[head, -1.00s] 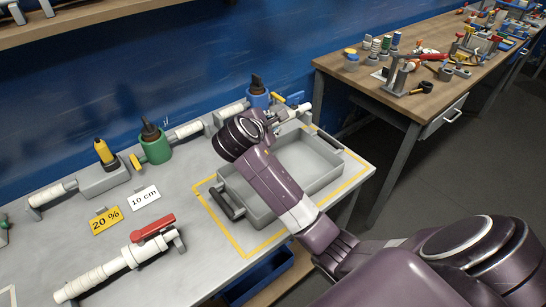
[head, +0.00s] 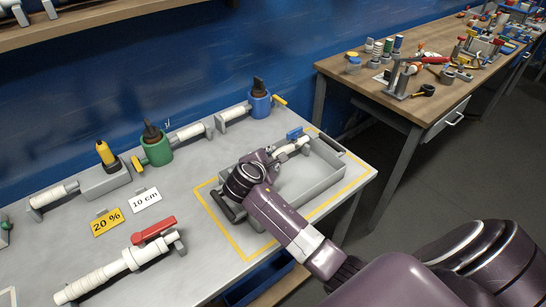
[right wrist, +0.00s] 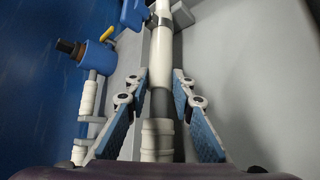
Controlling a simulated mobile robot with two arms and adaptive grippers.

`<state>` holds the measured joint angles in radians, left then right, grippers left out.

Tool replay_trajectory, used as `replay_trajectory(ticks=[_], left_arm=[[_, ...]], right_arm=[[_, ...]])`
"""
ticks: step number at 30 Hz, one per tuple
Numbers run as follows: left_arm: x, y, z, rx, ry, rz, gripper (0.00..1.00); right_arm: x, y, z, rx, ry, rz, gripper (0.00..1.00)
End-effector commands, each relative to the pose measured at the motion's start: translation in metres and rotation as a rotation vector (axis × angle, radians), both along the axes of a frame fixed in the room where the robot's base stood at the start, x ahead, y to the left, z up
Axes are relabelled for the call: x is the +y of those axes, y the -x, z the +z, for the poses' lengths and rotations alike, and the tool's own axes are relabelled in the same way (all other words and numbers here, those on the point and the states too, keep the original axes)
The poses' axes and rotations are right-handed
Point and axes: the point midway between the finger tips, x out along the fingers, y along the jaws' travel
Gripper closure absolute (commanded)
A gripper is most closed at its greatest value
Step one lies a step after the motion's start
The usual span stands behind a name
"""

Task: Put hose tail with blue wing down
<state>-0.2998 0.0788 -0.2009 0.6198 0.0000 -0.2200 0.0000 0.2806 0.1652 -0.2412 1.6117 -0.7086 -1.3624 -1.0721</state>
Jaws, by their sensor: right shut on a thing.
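The white hose tail with the blue wing (head: 294,134) is held by my right gripper (head: 272,154) over the grey tray (head: 328,186) on the left bench. In the right wrist view the hose tail (right wrist: 161,55) runs lengthwise between the two blue-padded fingers of my right gripper (right wrist: 160,82), with its blue wing (right wrist: 133,14) at the top. The gripper is shut on it. I cannot tell whether the hose tail touches the tray floor. My left gripper is not in view.
A white pipe with a red handle (head: 153,229) lies front left. Cards read 20 % (head: 106,222) and 10 cm (head: 145,199). The tray floor looks otherwise clear.

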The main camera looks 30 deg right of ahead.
Motion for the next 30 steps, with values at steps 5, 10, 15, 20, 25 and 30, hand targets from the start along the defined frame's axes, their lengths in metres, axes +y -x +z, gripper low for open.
replay_trajectory(ticks=[5, 10, 15, 20, 25, 30], left_arm=[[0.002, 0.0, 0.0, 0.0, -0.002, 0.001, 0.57], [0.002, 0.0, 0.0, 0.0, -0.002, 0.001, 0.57], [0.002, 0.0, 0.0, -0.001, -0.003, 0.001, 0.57], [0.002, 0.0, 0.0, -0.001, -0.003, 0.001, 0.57], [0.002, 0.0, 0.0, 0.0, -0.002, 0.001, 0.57], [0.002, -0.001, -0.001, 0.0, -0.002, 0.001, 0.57]], right_arm=[[0.0, 0.0, -0.002, 0.0, 0.0, 0.0, 0.73], [0.0, 0.0, -0.002, 0.0, 0.0, 0.0, 0.6], [0.0, 0.0, -0.001, 0.0, 0.0, 0.0, 0.6], [0.004, 0.002, 0.003, -0.002, -0.001, 0.002, 0.6], [0.024, 0.018, 0.017, -0.004, -0.004, 0.002, 0.6], [0.05, 0.038, 0.036, -0.003, -0.004, 0.002, 0.6]])
